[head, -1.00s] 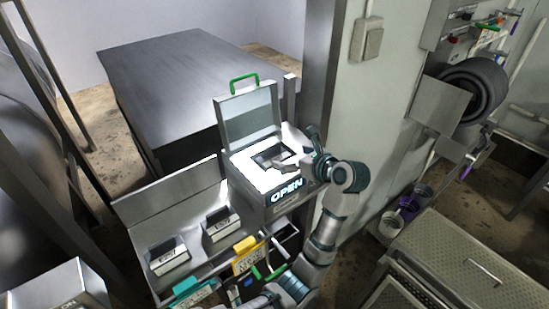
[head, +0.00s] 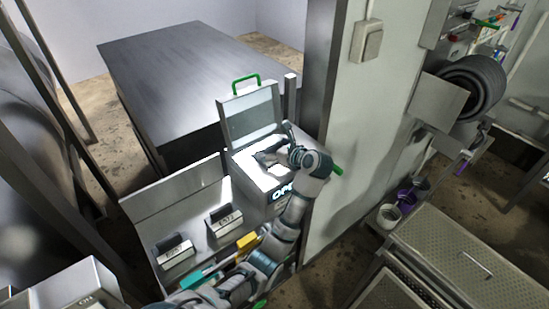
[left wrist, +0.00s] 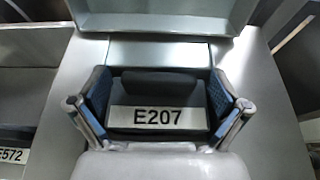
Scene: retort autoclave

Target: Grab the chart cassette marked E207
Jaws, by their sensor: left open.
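The chart cassette marked E207 (left wrist: 158,118) sits in the recess of an open-lidded box, its white label and dark grip facing the left wrist camera. My left gripper (left wrist: 160,110) is open, with one blue-padded finger on each side of the cassette. Whether the pads touch it, I cannot tell. In the head view my left gripper (head: 272,152) is over the opening of the box (head: 252,183) and hides the cassette. My right gripper is not in view.
The box's raised lid (head: 250,115) has a green handle (head: 245,82). Two other cassettes (head: 175,250) (head: 223,219) stand on the metal shelf to the left. A label reading E572 (left wrist: 12,155) shows at the wrist view's left edge. A wall post (head: 320,75) stands close right.

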